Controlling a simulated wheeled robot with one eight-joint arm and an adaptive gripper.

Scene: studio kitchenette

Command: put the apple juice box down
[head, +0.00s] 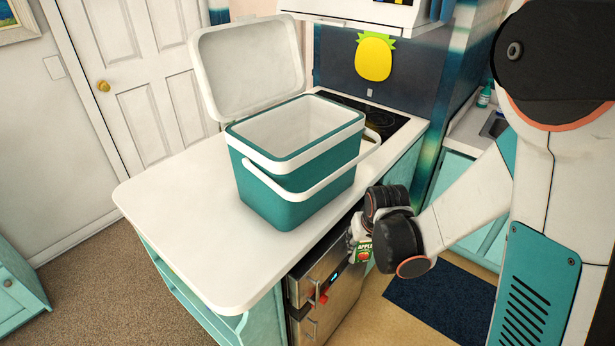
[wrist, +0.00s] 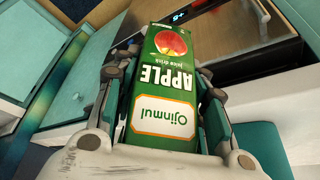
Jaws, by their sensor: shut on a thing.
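The apple juice box (wrist: 165,85) is green with a red apple picture and white lettering. In the wrist view it sits between the two fingers of my gripper (wrist: 165,100), which is shut on it. In the head view my gripper (head: 360,240) is in front of the counter's right side. The box is held in the air, close to the oven front.
A teal and white cooler (head: 300,190) stands open on the white counter (head: 180,205), its lid tilted back. The counter is bare left of and in front of the cooler. A stove top lies behind it. The oven (head: 335,290) is below the counter edge. A dark blue mat (head: 440,300) lies on the floor.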

